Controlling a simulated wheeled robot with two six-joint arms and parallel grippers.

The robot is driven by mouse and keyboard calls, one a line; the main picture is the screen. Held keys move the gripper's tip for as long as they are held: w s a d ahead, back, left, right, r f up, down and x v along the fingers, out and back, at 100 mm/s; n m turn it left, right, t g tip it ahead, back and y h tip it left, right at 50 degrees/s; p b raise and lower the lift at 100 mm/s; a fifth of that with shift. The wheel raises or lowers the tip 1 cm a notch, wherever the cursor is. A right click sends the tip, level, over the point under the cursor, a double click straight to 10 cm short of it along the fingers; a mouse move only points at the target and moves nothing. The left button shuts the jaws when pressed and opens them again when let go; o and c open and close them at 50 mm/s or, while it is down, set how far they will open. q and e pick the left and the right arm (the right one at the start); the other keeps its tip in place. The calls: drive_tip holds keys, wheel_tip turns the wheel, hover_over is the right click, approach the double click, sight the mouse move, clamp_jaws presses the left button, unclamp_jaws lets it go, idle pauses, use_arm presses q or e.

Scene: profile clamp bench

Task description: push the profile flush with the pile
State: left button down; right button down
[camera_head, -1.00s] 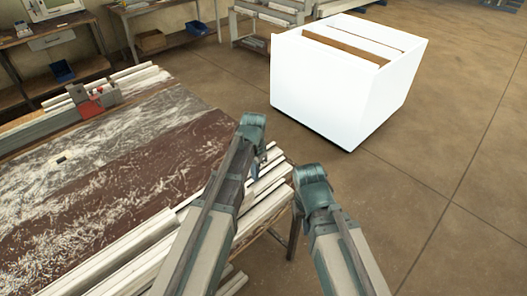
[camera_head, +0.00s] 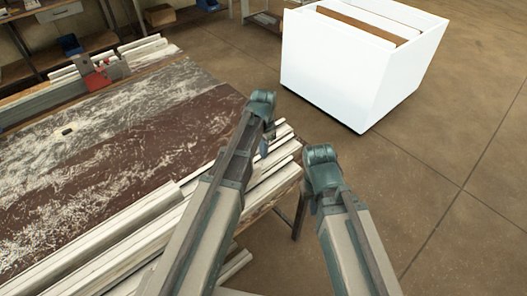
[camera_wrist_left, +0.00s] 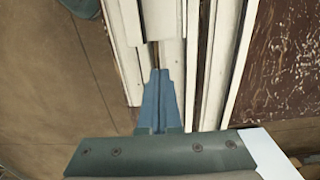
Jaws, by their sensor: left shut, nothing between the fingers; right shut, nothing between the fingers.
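The pile of long white profiles (camera_head: 112,248) lies along the near right edge of the bench, with its ends at the right corner. In the left wrist view, white profiles (camera_wrist_left: 192,70) run lengthwise and their ends are uneven. One profile (camera_wrist_left: 150,22) ends higher in the picture than its neighbours. I cannot tell which one is the task's profile. My left gripper (camera_head: 265,147) is shut and empty over the pile's end. In the left wrist view its fingers (camera_wrist_left: 157,88) are together, close to the profile ends; contact is unclear. My right gripper (camera_head: 309,198) is shut beside the bench corner, partly hidden by its arm.
The bench top (camera_head: 150,135) is strewn with pale shavings. A red clamp part (camera_head: 97,76) stands at its far left. A large white bin (camera_head: 345,75) stands on the floor beyond my arms. The floor (camera_head: 465,140) at the right is free.

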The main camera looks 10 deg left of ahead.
use_arm(q)
drive_tip(key=shift+f+b, duration=1.45)
drive_tip(key=shift+f, duration=0.3)
drive_tip(key=shift+s+a+r, duration=0.25)
drive_tip(key=shift+s, duration=0.15)
drive_tip(key=shift+s+a, duration=1.05)
drive_tip(key=shift+s, duration=0.25)
drive_tip(key=shift+s+a, duration=1.05)
drive_tip(key=shift+s, duration=0.25)
drive_tip(key=shift+s+a, duration=0.3)
drive_tip(key=shift+s, duration=0.1)
drive_tip(key=shift+w, duration=0.15)
drive_tip(key=shift+w+d, duration=0.45)
wheel_tip(320, 180, up, 7)
drive_tip(key=p, duration=0.7)
drive_tip(key=shift+r+p, duration=0.15)
drive_tip(key=shift+p, duration=0.2)
